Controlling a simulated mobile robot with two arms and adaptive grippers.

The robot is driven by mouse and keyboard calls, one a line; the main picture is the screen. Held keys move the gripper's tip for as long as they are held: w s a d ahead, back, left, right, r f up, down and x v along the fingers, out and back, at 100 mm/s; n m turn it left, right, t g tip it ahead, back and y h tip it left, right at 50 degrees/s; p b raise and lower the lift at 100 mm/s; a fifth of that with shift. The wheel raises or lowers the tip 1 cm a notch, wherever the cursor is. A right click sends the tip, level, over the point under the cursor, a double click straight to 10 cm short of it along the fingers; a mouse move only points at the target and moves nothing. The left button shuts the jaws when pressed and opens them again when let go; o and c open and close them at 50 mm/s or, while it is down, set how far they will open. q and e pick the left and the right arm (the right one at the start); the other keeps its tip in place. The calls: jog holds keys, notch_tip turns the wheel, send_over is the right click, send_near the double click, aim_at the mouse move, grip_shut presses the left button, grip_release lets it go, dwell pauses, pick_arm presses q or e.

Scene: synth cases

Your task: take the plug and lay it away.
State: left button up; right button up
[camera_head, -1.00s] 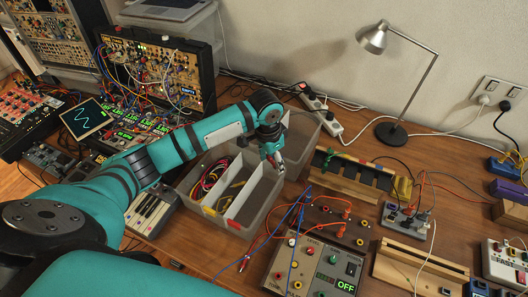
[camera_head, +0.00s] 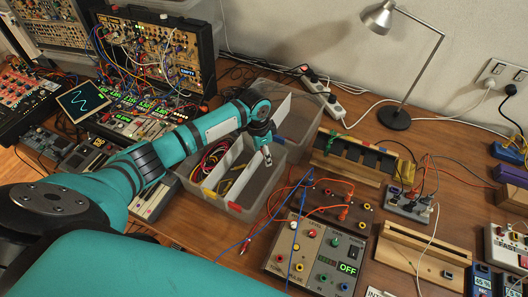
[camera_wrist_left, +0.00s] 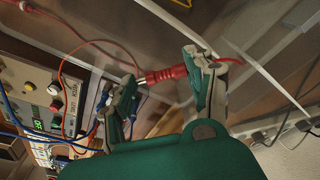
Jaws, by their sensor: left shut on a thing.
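My left gripper (camera_head: 266,158) hangs over the right part of a grey divided bin (camera_head: 250,210) in the head view. In the left wrist view the gripper (camera_wrist_left: 163,78) is shut on a red plug (camera_wrist_left: 165,75) with a bare metal tip. The plug lies across between the two fingers, and its red cable (camera_wrist_left: 232,60) leads off past the right finger. In the head view the plug is too small to make out. The bin's left compartments hold coloured cables (camera_head: 212,160). The right compartment looks empty where it shows. My right gripper is not in view.
A desk lamp (camera_head: 394,118), power strip (camera_head: 335,106) and synth case (camera_head: 160,60) stand farther back. Loose cables cross the table.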

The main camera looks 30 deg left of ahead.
pick_arm(q)
jog(key=shift+f, duration=0.25)
jog(key=o, duration=0.9)
jog(key=r, duration=0.8)
jog(key=s+a+r, duration=0.1)
jog(key=r, duration=0.3)
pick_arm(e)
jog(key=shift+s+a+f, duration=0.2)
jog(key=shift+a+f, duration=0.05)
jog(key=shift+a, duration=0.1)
pick_arm(q)
jog(key=shift+s+f, duration=0.1)
jog(key=shift+s, duration=0.05)
